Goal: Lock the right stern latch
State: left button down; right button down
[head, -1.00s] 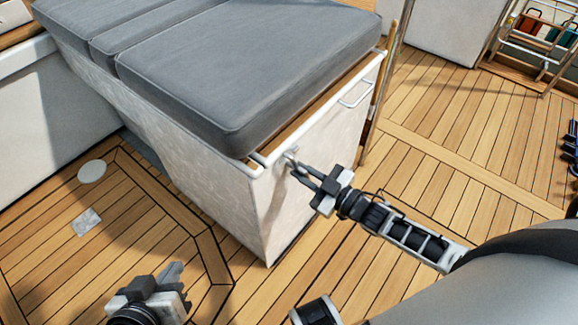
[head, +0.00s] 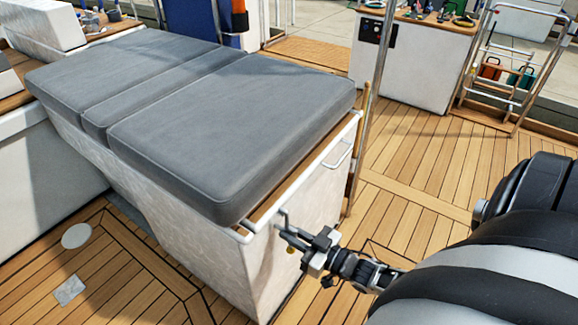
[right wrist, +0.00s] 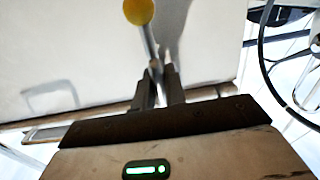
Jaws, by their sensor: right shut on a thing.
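The right stern latch (head: 290,249) is on the pale end face of the cushioned bench locker, near its top front corner. Its yellow ball knob shows just below my right gripper's fingers. In the right wrist view the yellow knob (right wrist: 138,11) sits on a thin metal rod that runs down between the fingers. My right gripper (head: 284,231) is shut on the latch's rod, with the knob sticking out past the fingertips. The fingers hide part of the latch, so I cannot tell whether it is locked. My left gripper is out of view.
The bench locker (head: 270,275) carries grey cushions (head: 215,150) and a white rail along its edge. A white grab handle (head: 338,157) is on the same end face. A metal pole (head: 372,100) stands beyond it. The teak deck (head: 415,160) to the right is open.

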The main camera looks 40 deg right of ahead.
jog(key=c, duration=1.5)
grip_release()
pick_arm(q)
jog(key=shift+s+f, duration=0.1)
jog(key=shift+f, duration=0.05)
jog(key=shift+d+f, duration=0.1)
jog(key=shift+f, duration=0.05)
